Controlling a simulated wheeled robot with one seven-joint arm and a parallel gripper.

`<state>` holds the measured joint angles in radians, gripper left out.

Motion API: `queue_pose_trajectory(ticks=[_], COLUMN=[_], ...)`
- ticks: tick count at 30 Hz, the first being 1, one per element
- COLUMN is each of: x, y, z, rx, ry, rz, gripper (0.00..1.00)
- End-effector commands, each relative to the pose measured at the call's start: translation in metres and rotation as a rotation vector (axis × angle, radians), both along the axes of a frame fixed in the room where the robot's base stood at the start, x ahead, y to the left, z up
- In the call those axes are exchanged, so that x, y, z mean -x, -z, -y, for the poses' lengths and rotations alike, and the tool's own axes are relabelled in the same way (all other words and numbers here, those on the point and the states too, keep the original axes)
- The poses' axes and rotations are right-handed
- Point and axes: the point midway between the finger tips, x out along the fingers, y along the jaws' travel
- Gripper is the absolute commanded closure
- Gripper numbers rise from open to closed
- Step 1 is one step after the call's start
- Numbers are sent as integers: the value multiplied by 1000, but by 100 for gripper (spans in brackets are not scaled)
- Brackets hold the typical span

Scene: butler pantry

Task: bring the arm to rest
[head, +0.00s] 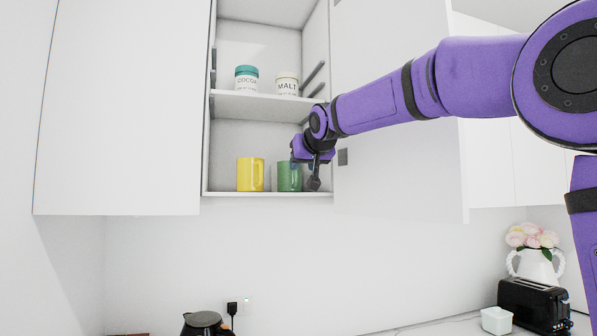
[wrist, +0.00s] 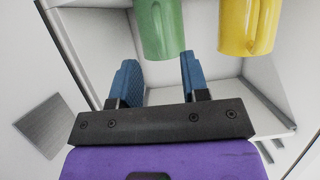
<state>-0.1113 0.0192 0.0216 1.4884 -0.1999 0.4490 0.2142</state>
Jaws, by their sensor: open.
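My purple arm reaches in from the right of the head view toward an open wall cabinet. My gripper (head: 314,182) is at the cabinet's lower compartment, in front of the right part of the green mug (head: 288,177). In the wrist view my gripper (wrist: 155,75) shows two blue fingers spread apart with nothing held between them. The green mug (wrist: 160,28) is just beyond the fingertips there; I cannot tell whether they touch it. A yellow mug (head: 250,175) stands left of the green one on the same shelf, and it also shows in the wrist view (wrist: 246,27).
A cocoa jar (head: 246,79) and a malt jar (head: 287,84) stand on the middle shelf (head: 262,104). An open cabinet door (head: 400,170) is right of the gripper. Below are a kettle (head: 205,324), a toaster (head: 534,304), a white container (head: 496,320) and a flower vase (head: 536,266).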

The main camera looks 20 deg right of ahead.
Motion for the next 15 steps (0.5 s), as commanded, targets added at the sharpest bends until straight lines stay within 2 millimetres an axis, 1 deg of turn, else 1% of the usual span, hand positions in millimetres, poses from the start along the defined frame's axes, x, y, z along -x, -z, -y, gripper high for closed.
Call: queue_pose_trajectory(ticks=[1,3,7,10,15], x=[9,19,33,39,41], y=[-4,-8,-13,-15,-16], z=[0,1,1,1,2], rx=[0,0,0,0,0], ry=[0,-1,0,0,0], rz=[2,2,1,0,0], gripper=[58,58,58,58,58])
